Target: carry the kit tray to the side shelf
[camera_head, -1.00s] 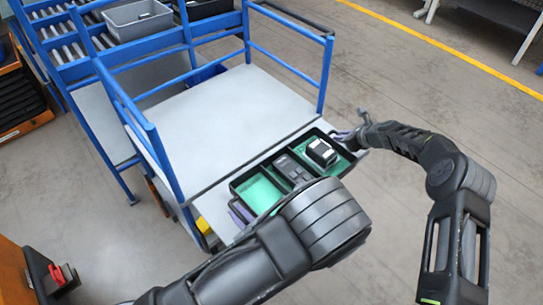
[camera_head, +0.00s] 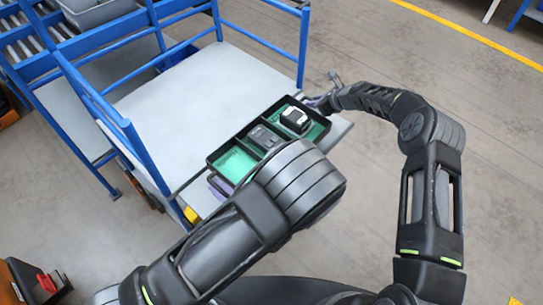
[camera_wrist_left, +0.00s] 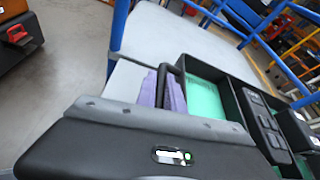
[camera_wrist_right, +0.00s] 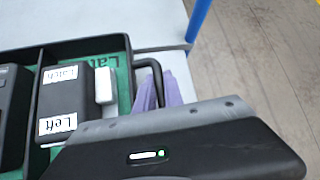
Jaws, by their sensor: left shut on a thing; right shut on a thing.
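The kit tray (camera_head: 252,176) is black with green-lined compartments, at the near edge of a grey-topped blue cart. It holds a black-and-white block (camera_head: 294,119) and a dark part (camera_head: 263,138) in the middle. The right wrist view shows the block with "Latch" and "Left" labels (camera_wrist_right: 62,100). My left gripper (camera_wrist_left: 170,88) has purple fingers shut on the tray's left handle; my arm mostly hides it in the head view. My right gripper (camera_wrist_right: 153,92) is shut on the right handle; it also shows in the head view (camera_head: 322,102). I cannot tell whether the tray touches the surface below.
The cart's grey top (camera_head: 185,95) is clear, with blue rails (camera_head: 110,108) around it. A roller line with a grey bin (camera_head: 95,12) is at the upper left. A dark unit with a red part (camera_head: 46,283) is at the lower left. Floor is open on the right.

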